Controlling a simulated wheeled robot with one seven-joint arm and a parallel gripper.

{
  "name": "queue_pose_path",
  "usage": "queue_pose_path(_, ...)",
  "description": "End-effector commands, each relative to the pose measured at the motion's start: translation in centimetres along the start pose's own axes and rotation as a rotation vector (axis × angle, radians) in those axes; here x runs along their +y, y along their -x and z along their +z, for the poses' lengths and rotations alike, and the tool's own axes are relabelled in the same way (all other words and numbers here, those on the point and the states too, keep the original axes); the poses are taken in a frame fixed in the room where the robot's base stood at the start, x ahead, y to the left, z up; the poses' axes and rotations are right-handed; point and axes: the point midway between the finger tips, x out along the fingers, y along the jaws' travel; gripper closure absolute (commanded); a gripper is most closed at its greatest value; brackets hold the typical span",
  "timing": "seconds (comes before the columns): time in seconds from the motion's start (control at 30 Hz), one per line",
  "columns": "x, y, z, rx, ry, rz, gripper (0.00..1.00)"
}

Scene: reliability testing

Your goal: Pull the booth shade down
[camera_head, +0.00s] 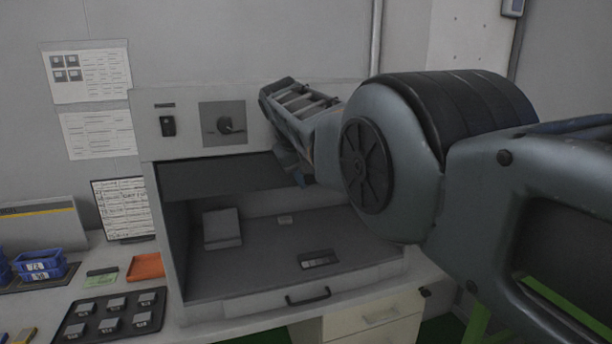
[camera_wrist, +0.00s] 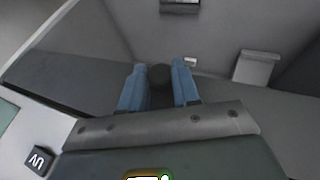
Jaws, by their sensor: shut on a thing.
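The booth shade (camera_head: 215,177) is a dark grey panel across the top of the booth opening, with the space below it open. My gripper (camera_head: 298,172) is at the shade's right part, partly hidden by my wrist in the head view. In the wrist view my gripper (camera_wrist: 158,75) has its two blue fingers closed on a dark round pull (camera_wrist: 160,76) between them. The shade (camera_wrist: 75,78) also shows there as a grey band behind the fingers. How the pull joins the shade is hidden.
The booth (camera_head: 172,235) holds a grey block (camera_head: 222,228) and a small flat item (camera_head: 318,259). At left stand a tray of small parts (camera_head: 72,329), an orange tray (camera_head: 146,267) and blue bins (camera_head: 42,264).

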Motion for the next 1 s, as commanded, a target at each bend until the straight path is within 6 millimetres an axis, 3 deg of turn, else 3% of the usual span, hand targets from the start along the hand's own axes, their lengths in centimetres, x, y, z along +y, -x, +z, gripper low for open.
queue_pose_path(0.2,0.0,-0.2,0.3,-0.009,0.001,0.000,1.00)
queue_pose_path(0.23,0.0,-0.2,0.3,-0.010,0.001,0.000,0.68)
queue_pose_path(0.47,0.0,-0.1,0.2,-0.006,0.000,0.000,0.46)
queue_pose_path(1.0,0.1,1.0,-0.2,-0.001,-0.001,0.001,0.45)
